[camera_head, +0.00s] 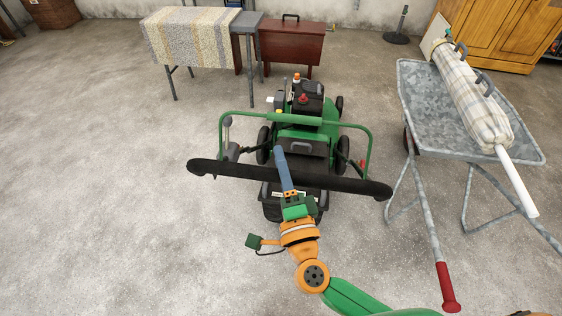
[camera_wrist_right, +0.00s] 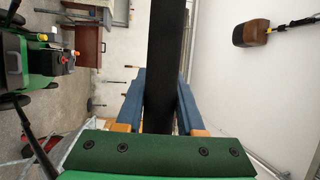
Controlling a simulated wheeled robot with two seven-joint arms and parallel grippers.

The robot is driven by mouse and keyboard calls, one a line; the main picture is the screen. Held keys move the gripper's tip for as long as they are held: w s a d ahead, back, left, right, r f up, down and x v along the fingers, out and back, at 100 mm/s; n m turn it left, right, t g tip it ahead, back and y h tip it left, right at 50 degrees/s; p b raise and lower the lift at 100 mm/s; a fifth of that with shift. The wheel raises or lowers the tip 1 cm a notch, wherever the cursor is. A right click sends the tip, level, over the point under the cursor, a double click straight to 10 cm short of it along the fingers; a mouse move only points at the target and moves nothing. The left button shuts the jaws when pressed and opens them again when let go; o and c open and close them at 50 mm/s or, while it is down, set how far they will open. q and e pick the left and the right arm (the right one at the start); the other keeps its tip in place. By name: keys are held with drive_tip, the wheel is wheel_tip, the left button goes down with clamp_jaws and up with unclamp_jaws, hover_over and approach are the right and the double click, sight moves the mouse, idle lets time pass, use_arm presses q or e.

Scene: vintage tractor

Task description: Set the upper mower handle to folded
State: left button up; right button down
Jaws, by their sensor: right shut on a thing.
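The green mower (camera_head: 318,128) stands on the concrete floor in the middle of the head view, with a black engine on top. Its upper mower handle (camera_head: 350,184) is a long black grip bar that runs across the picture on the near side of the mower. A green tube frame (camera_head: 305,119) lies behind the bar. My right gripper (camera_head: 281,168) is shut on the bar near its middle, its blue fingers across it. In the right wrist view the bar (camera_wrist_right: 161,45) runs between the two blue fingers. The mower (camera_wrist_right: 32,62) shows at the left there. My left gripper is not in view.
A grey metal wheelbarrow (camera_head: 410,90) with a rolled plaid bag (camera_head: 470,100) stands at the right, its red-gripped handle (camera_head: 446,285) reaching near me. A table with a patterned cloth (camera_head: 190,40) and a dark red cabinet (camera_head: 290,42) stand behind. The floor at the left is clear.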

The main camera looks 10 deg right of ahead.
drive_tip(key=shift+r, duration=0.1)
drive_tip(key=w+d+r+p, duration=0.1)
drive_tip(key=w+r+p, duration=0.1)
drive_tip(key=w+r, duration=0.1)
drive_tip(key=w+d+r+p, duration=0.1)
drive_tip(key=w+r+p, duration=0.2)
drive_tip(key=w, duration=0.1)
drive_tip(key=w+d+r+p, duration=0.1)
drive_tip(key=w+r+p, duration=0.1)
drive_tip(key=w+r, duration=0.1)
drive_tip(key=shift+w+d+p, duration=0.25)
drive_tip(key=shift+p, duration=0.1)
drive_tip(key=w+d+r+b, duration=0.2)
drive_tip(key=w, duration=0.4)
drive_tip(key=w+d+r+b, duration=0.1)
drive_tip(key=w+d+r, duration=0.1)
drive_tip(key=w, duration=0.4)
drive_tip(key=shift+w+r+b, duration=0.35)
drive_tip(key=shift+r, duration=0.05)
